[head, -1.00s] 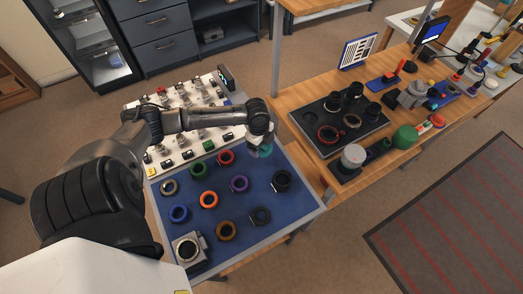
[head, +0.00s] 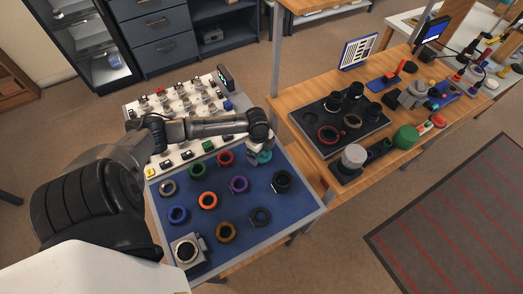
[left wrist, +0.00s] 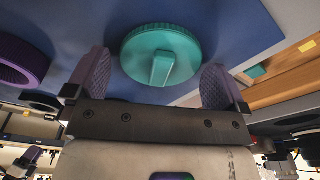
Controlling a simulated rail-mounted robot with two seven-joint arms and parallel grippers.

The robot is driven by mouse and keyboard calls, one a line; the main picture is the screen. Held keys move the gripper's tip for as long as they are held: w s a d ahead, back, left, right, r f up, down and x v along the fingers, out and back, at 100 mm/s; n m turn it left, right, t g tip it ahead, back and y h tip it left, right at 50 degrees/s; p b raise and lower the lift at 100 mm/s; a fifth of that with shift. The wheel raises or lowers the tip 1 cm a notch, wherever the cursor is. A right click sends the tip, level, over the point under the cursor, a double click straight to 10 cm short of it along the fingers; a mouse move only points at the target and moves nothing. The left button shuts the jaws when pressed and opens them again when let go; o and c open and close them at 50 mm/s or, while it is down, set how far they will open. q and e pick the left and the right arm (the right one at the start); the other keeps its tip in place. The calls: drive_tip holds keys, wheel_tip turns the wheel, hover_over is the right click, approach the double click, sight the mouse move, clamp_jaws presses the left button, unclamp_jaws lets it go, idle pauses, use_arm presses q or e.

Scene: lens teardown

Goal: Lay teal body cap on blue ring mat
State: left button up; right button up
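The teal body cap (head: 265,158), a round ribbed disc with a raised tab, is at the upper right part of the blue mat (head: 215,251) in the head view. In the left wrist view the cap (left wrist: 160,52) appears flat against the blue surface (left wrist: 235,28). My left gripper (head: 258,158) is over the cap. Its two purple-padded fingers (left wrist: 155,80) are spread on either side of the cap, with a visible gap at each side. A blue ring (head: 178,214) lies at the mat's left. My right gripper is not in view.
Several coloured rings lie on the mat, including a purple ring (head: 239,184) and a red ring (head: 225,157). A camera-like body (head: 188,249) sits at its front left corner. A dark tray (head: 340,134) of lens parts stands on the wooden bench to the right.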

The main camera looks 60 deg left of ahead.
use_arm(q)
drive_tip(key=shift+r, duration=0.15)
drive_tip(key=shift+r, duration=0.35)
wheel_tip(320, 180, up, 11)
drive_tip(key=a+p, duration=0.1)
drive_tip(key=p, duration=0.1)
drive_tip(key=shift+s+a+r, duration=0.15)
drive_tip(key=shift+s, duration=0.15)
